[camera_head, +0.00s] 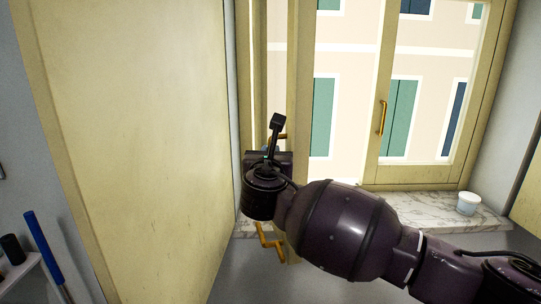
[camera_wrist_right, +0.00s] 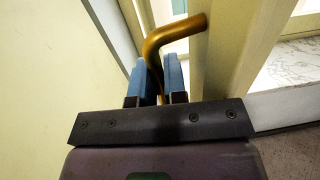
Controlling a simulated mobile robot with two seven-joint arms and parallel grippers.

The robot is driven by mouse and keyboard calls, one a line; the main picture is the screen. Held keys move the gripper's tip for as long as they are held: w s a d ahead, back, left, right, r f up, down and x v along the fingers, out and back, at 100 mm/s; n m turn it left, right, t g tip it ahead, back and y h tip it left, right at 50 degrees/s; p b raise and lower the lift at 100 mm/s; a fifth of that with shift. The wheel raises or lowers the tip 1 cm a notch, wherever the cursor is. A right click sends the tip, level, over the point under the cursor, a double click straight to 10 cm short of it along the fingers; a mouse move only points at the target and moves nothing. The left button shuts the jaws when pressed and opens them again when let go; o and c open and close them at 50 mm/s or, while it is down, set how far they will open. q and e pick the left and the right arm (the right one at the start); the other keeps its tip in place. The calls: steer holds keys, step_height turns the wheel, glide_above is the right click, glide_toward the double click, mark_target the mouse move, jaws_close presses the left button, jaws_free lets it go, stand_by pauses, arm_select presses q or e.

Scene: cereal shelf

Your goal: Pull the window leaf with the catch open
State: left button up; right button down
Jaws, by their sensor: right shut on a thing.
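The left window leaf (camera_head: 299,100) has a pale wooden frame. It stands swung inward, seen nearly edge-on, with a wide gap to the right leaf. A brass catch (camera_head: 268,240) shows low on it, below my gripper. My right gripper (camera_head: 272,153) is at the left leaf and mostly hides its handle. In the wrist view my right gripper (camera_wrist_right: 154,64) is shut on the bent brass handle (camera_wrist_right: 176,34), with blue fingers on either side of it. My left gripper is not in view.
The right leaf (camera_head: 369,172), with a brass handle (camera_head: 382,117), stands at the right. A white cup (camera_head: 467,203) is on the marble sill (camera_head: 420,214). A large pale panel (camera_head: 135,130) stands close at the left of my gripper.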

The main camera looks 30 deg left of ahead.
steer(key=c, duration=1.2)
jaws_free()
steer(key=shift+s, duration=0.1)
steer(key=b+v, duration=0.2)
steer(key=v, duration=0.8)
steer(key=shift+s+d, duration=0.2)
steer(key=shift+s, duration=0.1)
